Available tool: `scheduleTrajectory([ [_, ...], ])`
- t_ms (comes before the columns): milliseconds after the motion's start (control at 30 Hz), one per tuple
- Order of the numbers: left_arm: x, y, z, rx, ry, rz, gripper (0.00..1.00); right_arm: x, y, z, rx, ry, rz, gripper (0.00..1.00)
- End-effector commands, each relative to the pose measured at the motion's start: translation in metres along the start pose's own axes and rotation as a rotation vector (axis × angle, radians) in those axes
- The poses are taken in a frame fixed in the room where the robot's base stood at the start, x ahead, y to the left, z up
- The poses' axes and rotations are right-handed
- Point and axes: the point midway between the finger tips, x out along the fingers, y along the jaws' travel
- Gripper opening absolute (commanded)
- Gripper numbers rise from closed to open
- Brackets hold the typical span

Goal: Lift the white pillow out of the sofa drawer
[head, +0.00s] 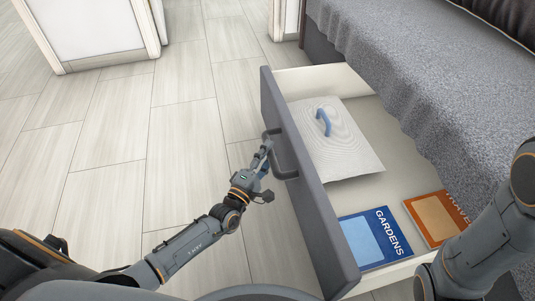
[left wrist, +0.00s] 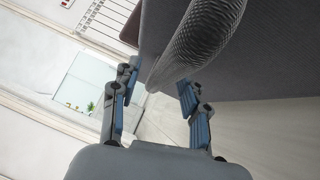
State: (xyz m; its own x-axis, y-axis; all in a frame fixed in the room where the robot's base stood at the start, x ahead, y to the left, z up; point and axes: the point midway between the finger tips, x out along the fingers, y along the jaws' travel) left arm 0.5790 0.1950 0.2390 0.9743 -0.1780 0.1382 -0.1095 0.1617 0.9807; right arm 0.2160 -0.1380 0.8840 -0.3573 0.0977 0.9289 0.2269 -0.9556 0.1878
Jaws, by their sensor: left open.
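The white pillow (head: 335,145) lies flat at the far end of the open sofa drawer (head: 315,210), with a blue loop handle (head: 324,122) on its top. The drawer's grey front has a dark bar handle (head: 278,160). My left gripper (head: 266,147) is at this handle, outside the drawer front. In the left wrist view its blue-padded fingers (left wrist: 158,88) are spread, with the textured bar handle (left wrist: 205,38) reaching between their tips. I cannot tell whether they touch it. My right arm comes in at the right edge; its gripper is out of view.
A blue "GARDENS" book (head: 375,238) and an orange book (head: 436,217) lie in the near part of the drawer. The grey sofa (head: 420,75) overhangs the drawer's right side. Tiled floor (head: 180,130) left of the drawer is clear. A white panel (head: 90,30) stands at back left.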

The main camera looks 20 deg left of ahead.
Motion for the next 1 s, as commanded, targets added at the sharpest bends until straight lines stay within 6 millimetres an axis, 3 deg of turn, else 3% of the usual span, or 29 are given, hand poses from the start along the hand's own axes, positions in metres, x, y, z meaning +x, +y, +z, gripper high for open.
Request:
scheduleTrajectory([
  [167, -0.023, -0.002, 0.0, 0.0, 0.0, -0.005, 0.45, 0.0, 0.0, -0.001, 0.0, 0.002, -0.001, 1.0],
  [400, -0.075, -0.002, -0.001, 0.001, 0.001, -0.006, 0.45, 0.001, -0.001, -0.002, 0.0, 0.004, -0.002, 1.0],
  [600, -0.108, -0.001, -0.002, 0.002, 0.002, -0.004, 0.45, 0.001, -0.001, -0.002, 0.0, 0.004, -0.003, 1.0],
  [767, -0.119, 0.0, -0.002, 0.001, 0.003, -0.001, 0.45, 0.001, -0.001, -0.002, 0.0, 0.005, -0.003, 1.0],
  [1000, -0.12, 0.0, -0.002, 0.001, 0.003, 0.0, 0.45, 0.001, -0.001, -0.002, 0.0, 0.005, -0.003, 1.0],
])
